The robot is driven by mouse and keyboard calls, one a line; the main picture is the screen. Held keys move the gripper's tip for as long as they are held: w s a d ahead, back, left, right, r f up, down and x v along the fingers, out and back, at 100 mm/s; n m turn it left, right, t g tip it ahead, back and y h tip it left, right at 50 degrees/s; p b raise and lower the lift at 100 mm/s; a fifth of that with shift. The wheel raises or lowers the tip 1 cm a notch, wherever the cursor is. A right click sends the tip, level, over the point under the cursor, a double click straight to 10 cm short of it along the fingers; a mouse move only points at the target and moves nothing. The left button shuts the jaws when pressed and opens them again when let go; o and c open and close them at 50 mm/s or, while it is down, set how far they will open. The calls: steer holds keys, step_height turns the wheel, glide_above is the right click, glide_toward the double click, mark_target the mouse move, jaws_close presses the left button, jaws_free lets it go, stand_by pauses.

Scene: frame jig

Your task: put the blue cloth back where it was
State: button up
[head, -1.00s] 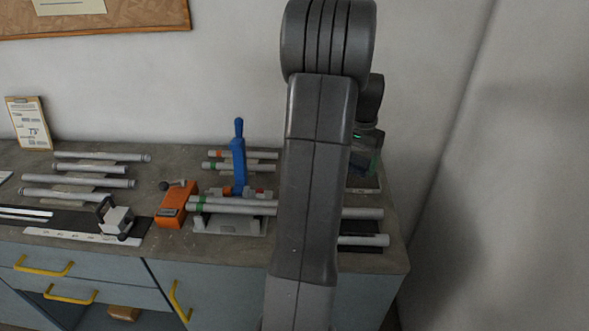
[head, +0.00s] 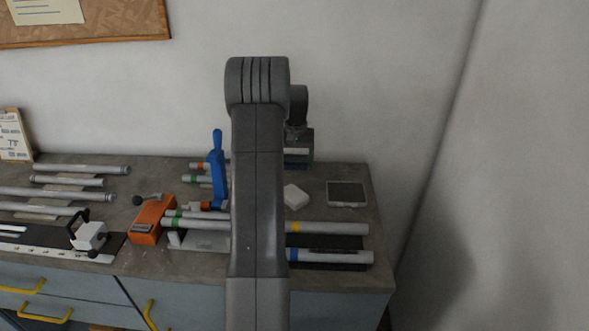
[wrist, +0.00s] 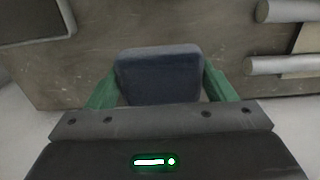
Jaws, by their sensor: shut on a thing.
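The blue cloth (wrist: 160,75) shows in the wrist view as a dark blue folded pad between the green fingers of my gripper (wrist: 160,92). My gripper is shut on it and holds it over the bench (wrist: 95,80). In the head view my arm hides most of my gripper. Only part of the wrist and gripper shows to the right of the arm, over the back of the bench. I cannot make out the cloth there.
A white block (head: 295,196) and a dark-topped scale-like device (head: 346,194) are on the bench's right side. Tubes (head: 335,256) lie in front. A blue upright lever (head: 217,165) and orange box (head: 152,220) stand left of my arm. Some bare bench shows around the device.

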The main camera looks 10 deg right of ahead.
mark_target(296, 169)
steer(key=shift+f+p, duration=0.3)
steer(key=shift+f, duration=1.65)
steer(key=shift+f, duration=0.15)
steer(key=o, duration=0.9)
step_height(296, 169, up, 12)
steer(key=shift+r+b, duration=0.2)
steer(key=shift+b, duration=0.45)
steer(key=shift+f, duration=0.15)
